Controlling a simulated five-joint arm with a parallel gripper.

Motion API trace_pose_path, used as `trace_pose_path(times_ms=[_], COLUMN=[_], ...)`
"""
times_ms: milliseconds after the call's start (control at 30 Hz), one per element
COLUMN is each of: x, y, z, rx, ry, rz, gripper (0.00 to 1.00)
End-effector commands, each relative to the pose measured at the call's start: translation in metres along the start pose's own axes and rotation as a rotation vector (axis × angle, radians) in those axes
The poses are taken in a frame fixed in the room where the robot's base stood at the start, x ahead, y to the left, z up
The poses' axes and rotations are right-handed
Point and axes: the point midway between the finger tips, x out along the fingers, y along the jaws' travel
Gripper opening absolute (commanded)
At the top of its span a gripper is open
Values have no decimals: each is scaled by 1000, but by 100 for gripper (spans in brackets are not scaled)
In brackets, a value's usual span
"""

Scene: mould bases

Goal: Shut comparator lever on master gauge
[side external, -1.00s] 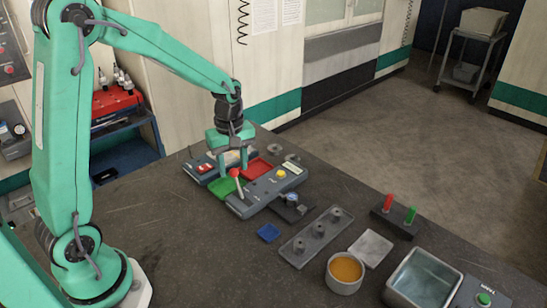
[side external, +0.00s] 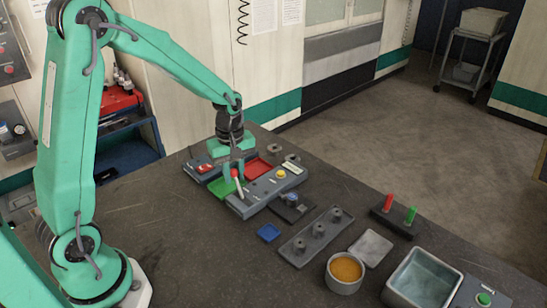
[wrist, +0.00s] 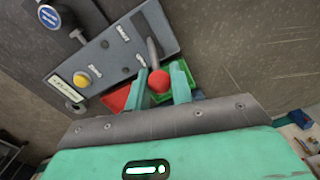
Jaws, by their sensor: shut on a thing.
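The comparator is a long dark grey box (side external: 268,188) with a yellow button (side external: 281,174) and a pale label plate; it also shows in the wrist view (wrist: 118,55). Its lever (side external: 239,190) has a grey shaft and a red ball knob (wrist: 160,82). The lever stands up at the box's near end. My gripper (side external: 234,172) is shut on the lever at its red knob, with one finger on each side in the wrist view. A blue-topped round piece (side external: 292,198), perhaps the master gauge, sits on a dark base beside the box.
A green tray (side external: 222,188) and a red tray (side external: 258,166) lie beside the box. The table's left front is clear.

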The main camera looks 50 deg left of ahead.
Motion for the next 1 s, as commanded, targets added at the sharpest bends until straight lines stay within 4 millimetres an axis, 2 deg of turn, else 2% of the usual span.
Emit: trace_pose_path(times_ms=[567,1000], x=[-3,-7], y=[2,9], z=[7,31], rx=[3,6], ry=[0,1], rz=[0,1], gripper=[0,0])
